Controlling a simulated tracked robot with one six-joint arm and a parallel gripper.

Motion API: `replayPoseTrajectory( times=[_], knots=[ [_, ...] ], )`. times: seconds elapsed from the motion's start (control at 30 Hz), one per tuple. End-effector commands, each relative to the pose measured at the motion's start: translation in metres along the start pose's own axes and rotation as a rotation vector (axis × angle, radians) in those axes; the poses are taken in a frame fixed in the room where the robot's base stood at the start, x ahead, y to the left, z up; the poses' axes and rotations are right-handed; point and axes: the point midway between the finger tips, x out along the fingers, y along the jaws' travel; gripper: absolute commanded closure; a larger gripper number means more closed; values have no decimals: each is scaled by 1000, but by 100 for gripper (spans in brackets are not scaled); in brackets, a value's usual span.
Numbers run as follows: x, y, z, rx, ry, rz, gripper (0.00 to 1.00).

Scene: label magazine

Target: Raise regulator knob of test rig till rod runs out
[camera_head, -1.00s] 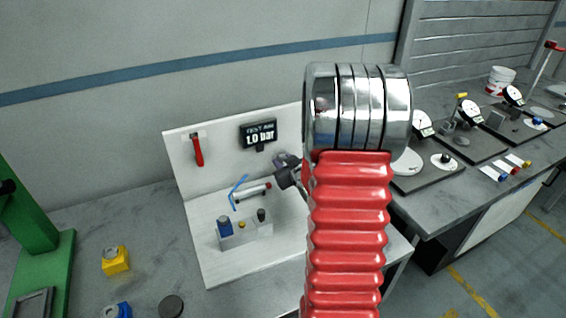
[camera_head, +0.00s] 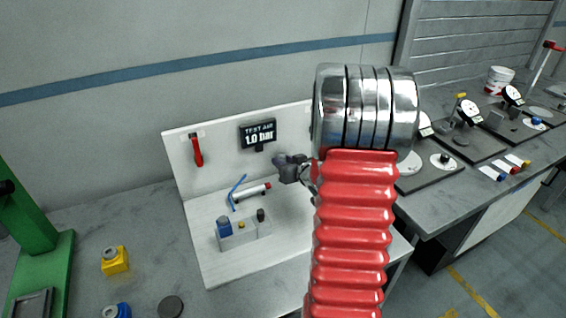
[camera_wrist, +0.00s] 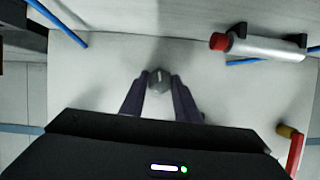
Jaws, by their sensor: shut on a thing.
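The test rig is a white board (camera_head: 205,275) with an upright back panel. Its black display (camera_head: 258,134) reads "TEST AIR 1.0 bar". My gripper (camera_head: 284,164) is at the back panel, below and right of the display. In the wrist view, my gripper (camera_wrist: 159,88) is shut on the grey regulator knob (camera_wrist: 159,78), which has a pale mark and sits between the fingertips. The head view hides most of the knob. A silver cylinder with a red end (camera_head: 252,191) lies left of my gripper; it also shows in the wrist view (camera_wrist: 268,44). No rod stands out at its red end.
A red lever (camera_head: 197,151) is on the back panel. A grey block (camera_head: 241,238) with blue, yellow and black knobs stands on the board. A blue hose (camera_head: 235,190) runs by the cylinder. Yellow (camera_head: 115,262) and blue parts lie on the bench. Dial gauges stand at right.

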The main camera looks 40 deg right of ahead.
Motion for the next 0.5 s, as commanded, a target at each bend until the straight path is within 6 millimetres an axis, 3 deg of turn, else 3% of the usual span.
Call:
replayPoseTrajectory(
  times=[0.13, 0.17, 0.4, 0.5],
  knots=[
    [0, -1, 0, -1, -1, -1, 94],
    [0, -1, 0, -1, -1, -1, 71],
    [0, -1, 0, -1, -1, 0, 54],
    [0, 0, 0, -2, -1, 0, 52]
  ],
)
